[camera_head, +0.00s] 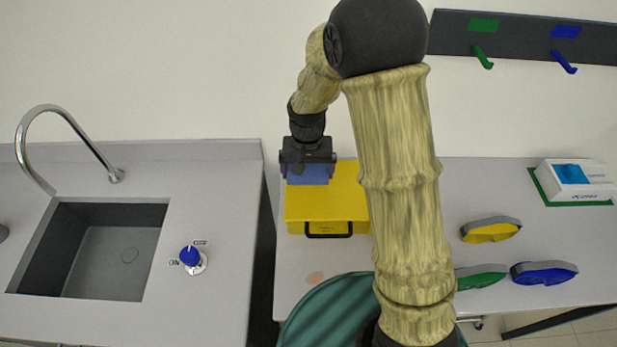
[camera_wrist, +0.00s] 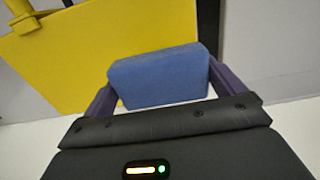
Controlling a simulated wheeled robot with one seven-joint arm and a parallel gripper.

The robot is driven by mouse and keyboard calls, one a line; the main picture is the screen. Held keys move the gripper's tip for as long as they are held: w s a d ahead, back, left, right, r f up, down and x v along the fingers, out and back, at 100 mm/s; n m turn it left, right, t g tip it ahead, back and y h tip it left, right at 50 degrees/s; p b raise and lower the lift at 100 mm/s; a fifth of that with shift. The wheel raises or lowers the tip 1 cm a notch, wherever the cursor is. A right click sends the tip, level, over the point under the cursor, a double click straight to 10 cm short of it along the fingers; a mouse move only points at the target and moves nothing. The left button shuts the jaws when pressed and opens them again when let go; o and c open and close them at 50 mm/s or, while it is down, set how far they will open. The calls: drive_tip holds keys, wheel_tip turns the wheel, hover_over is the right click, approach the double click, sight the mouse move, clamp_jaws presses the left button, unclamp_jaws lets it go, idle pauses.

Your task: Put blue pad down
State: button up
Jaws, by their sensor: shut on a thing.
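The blue pad (camera_wrist: 160,78) is a flat blue block held between the two fingers of my gripper (camera_wrist: 160,85) in the wrist view. In the head view the blue pad (camera_head: 309,174) shows below my gripper (camera_head: 308,165), in front of the far left part of the yellow case (camera_head: 328,205). My gripper is shut on it. The case has a dark handle on its near side. I cannot tell whether the pad touches the case.
A sink (camera_head: 95,250) with a tap and a blue knob (camera_head: 190,256) is at the left. Yellow (camera_head: 490,230), green (camera_head: 481,277) and blue (camera_head: 543,273) cased items lie on the right of the table. A white box (camera_head: 577,182) stands at the far right. Hooks hang on the wall.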

sight(308, 189)
wheel_tip(308, 189, down, 4)
drive_tip(key=shift+r+p, duration=0.1)
drive_tip(key=shift+p, duration=0.4)
drive_tip(key=shift+f+b, duration=0.3)
drive_tip(key=shift+f, duration=0.05)
drive_tip(key=shift+f, duration=0.3)
drive_tip(key=o, duration=0.7)
drive_tip(key=shift+c, duration=0.2)
drive_tip(key=shift+r, duration=0.2)
